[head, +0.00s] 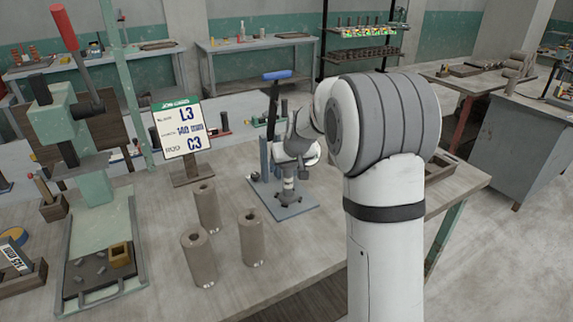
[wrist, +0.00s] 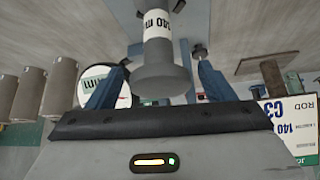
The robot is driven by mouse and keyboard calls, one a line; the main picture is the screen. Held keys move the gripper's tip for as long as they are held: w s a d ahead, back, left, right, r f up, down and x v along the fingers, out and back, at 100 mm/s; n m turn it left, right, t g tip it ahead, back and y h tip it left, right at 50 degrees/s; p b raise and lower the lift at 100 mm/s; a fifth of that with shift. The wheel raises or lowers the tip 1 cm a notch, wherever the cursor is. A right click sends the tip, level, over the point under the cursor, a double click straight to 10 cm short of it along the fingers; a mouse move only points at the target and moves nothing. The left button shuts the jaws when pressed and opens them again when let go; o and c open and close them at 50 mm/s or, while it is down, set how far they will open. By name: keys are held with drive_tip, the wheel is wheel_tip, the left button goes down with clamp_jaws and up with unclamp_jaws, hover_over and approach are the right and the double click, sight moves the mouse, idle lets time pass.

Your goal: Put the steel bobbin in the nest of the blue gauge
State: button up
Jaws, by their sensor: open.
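The blue gauge (head: 266,160) stands on the bench, with a flat blue-grey base plate (head: 300,208), an upright and a blue-handled lever. The steel bobbin (wrist: 160,78), a grey spool with a white "140 mm" band, shows between my fingers in the wrist view. In the head view the bobbin (head: 288,184) is upright over the gauge's base plate. My gripper (wrist: 161,68) is open around the bobbin, with a gap showing beside each blue finger. In the head view my gripper (head: 291,155) is above the base plate. The nest is hidden, so I cannot tell how the bobbin sits in it.
Several plain grey-brown cylinders (head: 251,238) stand left of the gauge. A sign (head: 180,128) reading L3, 140 and C3 stands behind them. A green press (head: 78,140) with a red handle and a tray (head: 100,290) are at the far left.

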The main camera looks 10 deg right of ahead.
drive_tip(key=shift+s+r, duration=0.15)
drive_tip(key=shift+r, duration=0.3)
drive_tip(key=a+v, duration=0.1)
drive_tip(key=v, duration=1)
drive_tip(key=s+f+g, duration=0.2)
drive_tip(key=s+f, duration=0.2)
drive_tip(key=s, duration=1.2)
drive_tip(key=s+f+m+g, duration=0.1)
drive_tip(key=s+f+g, duration=0.1)
drive_tip(key=s, duration=1.3)
drive_tip(key=shift+s+f+h, duration=0.3)
drive_tip(key=shift+s+f, duration=0.1)
drive_tip(key=shift+f, duration=0.5)
drive_tip(key=shift+d, duration=0.1)
drive_tip(key=shift+r+p, duration=0.5)
drive_tip(key=shift+r, duration=0.25)
